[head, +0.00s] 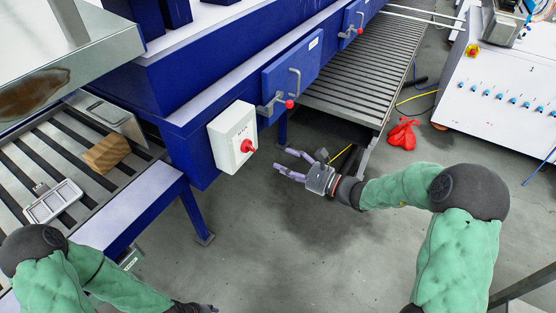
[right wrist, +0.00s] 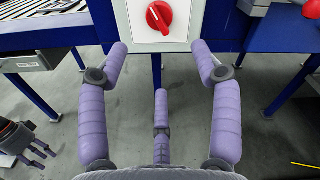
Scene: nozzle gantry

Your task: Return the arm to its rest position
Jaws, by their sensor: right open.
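My right gripper (head: 290,165) is open and empty in the head view, with its arm coming in from the right. Its spread purple fingers (right wrist: 161,75) also show in the right wrist view. They point toward the white switch box (head: 232,135) with a red rotary knob (head: 248,146), and are apart from it. The knob (right wrist: 159,17) shows at the top of the right wrist view, beyond the fingertips. My left arm comes in at the lower left of the head view. My left gripper (head: 196,308) is cut off at the bottom edge there, and its dark fingers (right wrist: 38,150) show at the left of the right wrist view.
A blue machine (head: 190,95) with latched doors runs along the left and back. A slatted conveyor (head: 365,62) extends behind. A conveyor at left bears a brown block (head: 107,153) and a metal tray (head: 52,201). A red cloth-like item (head: 403,133) lies on the floor. Grey floor is open in front.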

